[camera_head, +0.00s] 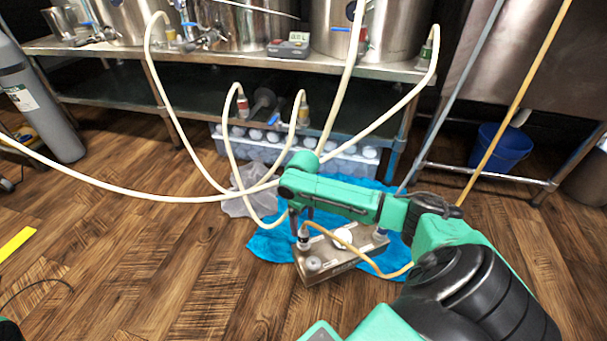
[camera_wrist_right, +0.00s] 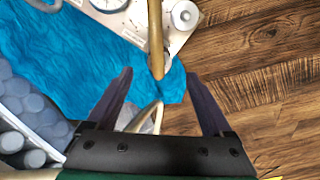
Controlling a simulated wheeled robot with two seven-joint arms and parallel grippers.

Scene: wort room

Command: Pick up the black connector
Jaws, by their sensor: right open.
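My right gripper (camera_head: 299,222) is open above the metal pump box (camera_head: 325,268) on the floor. In the right wrist view its two dark fingers (camera_wrist_right: 158,92) are apart, and a tan hose (camera_wrist_right: 156,38) shows between and beyond them. A dark hose connector (camera_head: 303,241) stands upright on the box just below the gripper; I cannot tell for sure that it is the black connector. In the wrist view the fingers and hose leave the connector unclear. No grip on anything is visible. My left gripper is out of view.
A blue cloth (camera_head: 268,245) lies under the box. A clear crate of bottles (camera_head: 262,150) stands behind it, below a metal table (camera_head: 105,47) with kettles. Pale hoses loop across the space near my arm. The wooden floor at left is mostly free.

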